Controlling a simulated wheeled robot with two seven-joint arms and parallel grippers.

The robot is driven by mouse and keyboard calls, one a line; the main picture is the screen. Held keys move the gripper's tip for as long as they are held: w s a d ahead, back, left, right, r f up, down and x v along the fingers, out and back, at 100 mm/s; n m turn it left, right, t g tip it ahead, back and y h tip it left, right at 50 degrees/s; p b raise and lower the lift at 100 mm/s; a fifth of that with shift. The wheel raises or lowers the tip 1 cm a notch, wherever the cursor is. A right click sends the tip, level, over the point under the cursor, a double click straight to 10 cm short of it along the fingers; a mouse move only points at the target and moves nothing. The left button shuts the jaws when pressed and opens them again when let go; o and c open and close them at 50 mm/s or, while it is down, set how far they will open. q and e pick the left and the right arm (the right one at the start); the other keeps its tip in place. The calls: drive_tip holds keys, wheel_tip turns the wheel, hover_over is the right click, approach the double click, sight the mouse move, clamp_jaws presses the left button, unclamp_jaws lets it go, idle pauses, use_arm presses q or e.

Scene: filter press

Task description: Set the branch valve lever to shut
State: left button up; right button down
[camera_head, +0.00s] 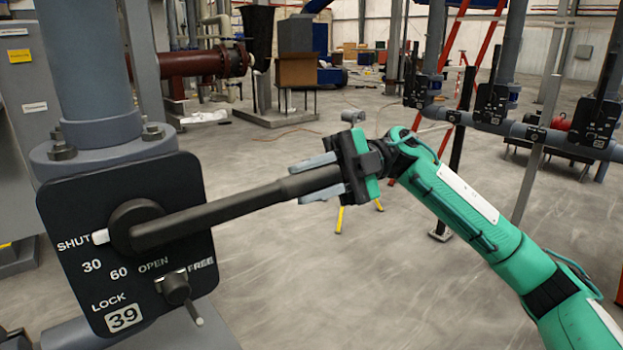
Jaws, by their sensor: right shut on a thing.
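The branch valve lever (225,212) is a long black handle on a round hub, on a dark plate (70,215) numbered 39. It reaches right from the hub, tilted slightly up. The white pointer (100,237) on the hub's left side is at the SHUT mark. Labels 30, 60 and OPEN run below the hub. A small lock knob (175,289) sits lower on the plate, near the words LOCK and FREE; its thin pin points down and right. My right gripper (308,179) is shut on the lever's outer end, one finger above and one below. My left gripper is out of view.
A grey flanged pipe (90,75) rises behind the plate. Farther right, more black valve plates (596,120) sit along a grey pipe, near a red ladder (455,50). The concrete floor (330,285) below the lever is clear.

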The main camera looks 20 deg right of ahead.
drive_tip(key=shift+a+f, duration=0.1)
drive_tip(key=shift+f, duration=0.2)
drive_tip(key=c, duration=1.1)
unclamp_jaws()
drive_tip(key=shift+r, duration=0.1)
drive_tip(key=shift+w+d, duration=0.15)
drive_tip(key=shift+d, duration=0.25)
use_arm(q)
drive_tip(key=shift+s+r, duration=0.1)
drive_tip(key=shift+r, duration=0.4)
use_arm(e)
drive_tip(key=v, duration=1.3)
